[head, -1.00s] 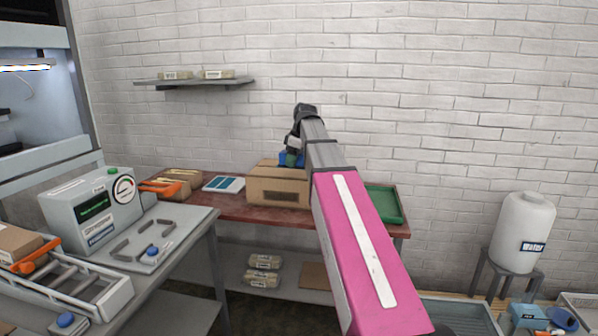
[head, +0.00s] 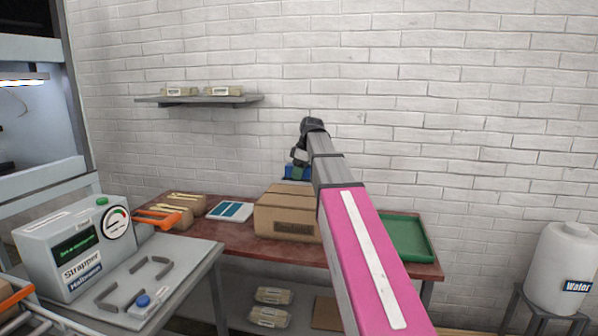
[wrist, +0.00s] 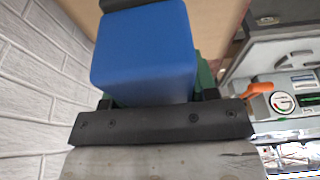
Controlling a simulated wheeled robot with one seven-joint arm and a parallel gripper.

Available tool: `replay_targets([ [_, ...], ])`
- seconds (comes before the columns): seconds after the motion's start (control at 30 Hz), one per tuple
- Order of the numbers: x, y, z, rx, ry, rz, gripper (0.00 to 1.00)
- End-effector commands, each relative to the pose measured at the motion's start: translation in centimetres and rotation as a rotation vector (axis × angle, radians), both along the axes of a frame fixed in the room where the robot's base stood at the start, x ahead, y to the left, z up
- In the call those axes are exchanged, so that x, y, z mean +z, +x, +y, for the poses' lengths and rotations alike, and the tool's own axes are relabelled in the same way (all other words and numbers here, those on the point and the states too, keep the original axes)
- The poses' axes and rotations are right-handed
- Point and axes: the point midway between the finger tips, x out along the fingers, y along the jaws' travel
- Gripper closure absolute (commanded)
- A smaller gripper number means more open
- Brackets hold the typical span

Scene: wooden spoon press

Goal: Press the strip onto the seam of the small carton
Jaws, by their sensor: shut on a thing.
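The small carton (head: 285,213) is a closed brown box on the red-brown bench, with a dark label on its front. A brown surface, seemingly its cardboard, also shows in the wrist view (wrist: 215,18). My gripper (wrist: 155,102) is shut on a blue block (wrist: 143,55), with something green partly showing behind it. In the head view the blue block (head: 297,171) is just above or at the carton's back edge, partly hidden by my arm. I cannot tell if it touches the carton. The strip and seam are not clearly visible.
A green tray (head: 405,238) lies right of the carton. A blue-and-white flat item (head: 229,211) and small brown packs (head: 182,206) with an orange-handled tool (head: 158,217) lie left. A strapper machine (head: 75,250) stands at front left. A wall shelf (head: 200,99) hangs above.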

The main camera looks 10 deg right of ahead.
Motion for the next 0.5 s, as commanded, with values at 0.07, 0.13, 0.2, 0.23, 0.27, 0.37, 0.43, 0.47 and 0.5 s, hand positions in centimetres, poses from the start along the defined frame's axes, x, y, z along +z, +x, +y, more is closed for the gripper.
replay_targets([
  [0.07,-0.6,0.0,0.0,0.0,0.0,0.001,0.66],
  [0.13,-1.3,-0.1,0.0,0.001,0.0,0.002,0.66],
  [0.2,-1.9,-0.1,0.0,0.001,0.0,0.002,0.66],
  [0.23,-2.2,-0.1,0.0,0.001,0.0,0.002,0.66],
  [0.27,-2.5,-0.1,0.0,0.0,-0.001,0.001,0.66],
  [0.37,-3.5,-0.1,0.0,-0.001,0.0,0.002,0.66],
  [0.43,-4.1,-0.1,0.0,0.0,0.0,0.002,0.66],
  [0.47,-4.3,-0.1,0.0,0.0,0.0,0.002,0.66],
  [0.5,-4.5,-0.1,0.0,-0.001,0.0,0.002,0.66],
])
